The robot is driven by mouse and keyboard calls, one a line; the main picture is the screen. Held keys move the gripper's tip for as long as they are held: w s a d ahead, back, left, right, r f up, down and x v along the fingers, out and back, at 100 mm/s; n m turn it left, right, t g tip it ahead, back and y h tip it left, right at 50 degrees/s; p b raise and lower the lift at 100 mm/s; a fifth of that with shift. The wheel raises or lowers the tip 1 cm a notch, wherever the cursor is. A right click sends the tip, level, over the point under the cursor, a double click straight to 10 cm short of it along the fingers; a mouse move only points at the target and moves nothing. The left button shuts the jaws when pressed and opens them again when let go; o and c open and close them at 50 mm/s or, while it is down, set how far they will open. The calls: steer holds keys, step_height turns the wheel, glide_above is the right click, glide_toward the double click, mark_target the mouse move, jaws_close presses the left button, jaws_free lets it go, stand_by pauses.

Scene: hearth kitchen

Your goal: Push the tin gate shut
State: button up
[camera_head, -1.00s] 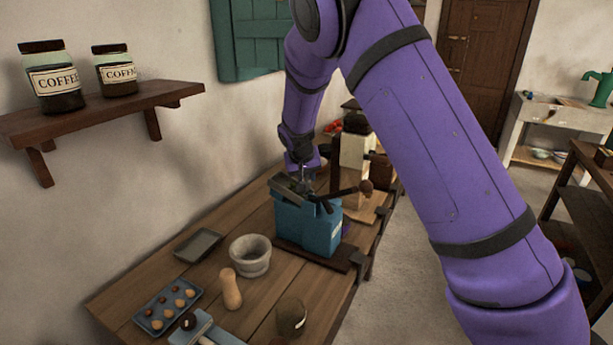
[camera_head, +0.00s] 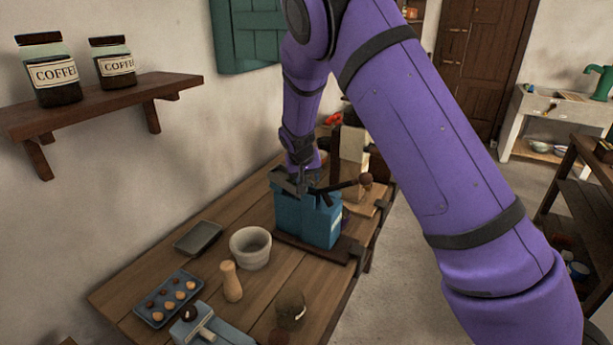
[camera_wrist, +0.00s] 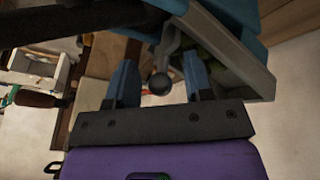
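A blue tin box (camera_head: 308,220), which looks like a hand mill, stands on a dark base on the wooden bench. A grey metal plate (camera_head: 287,182), perhaps the tin gate, sits tilted at its top left. My gripper (camera_head: 301,174) is at the top of the box, partly hidden by my arm. In the wrist view my two fingers (camera_wrist: 158,88) are apart. A dark round knob (camera_wrist: 158,84) on a grey stem shows between them, touching neither finger visibly. A grey metal edge (camera_wrist: 232,58) runs beside the right finger. I cannot tell how far the gate is open.
A dark crank handle with a brown knob (camera_head: 366,180) sticks out right of the box. A stone mortar (camera_head: 250,248), wooden pestle (camera_head: 231,282), grey tray (camera_head: 198,238) and blue tray (camera_head: 168,298) of nuts stand in front. The wall closes the left side.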

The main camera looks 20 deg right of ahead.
steer(key=v, duration=1.1)
steer(key=shift+f, duration=0.1)
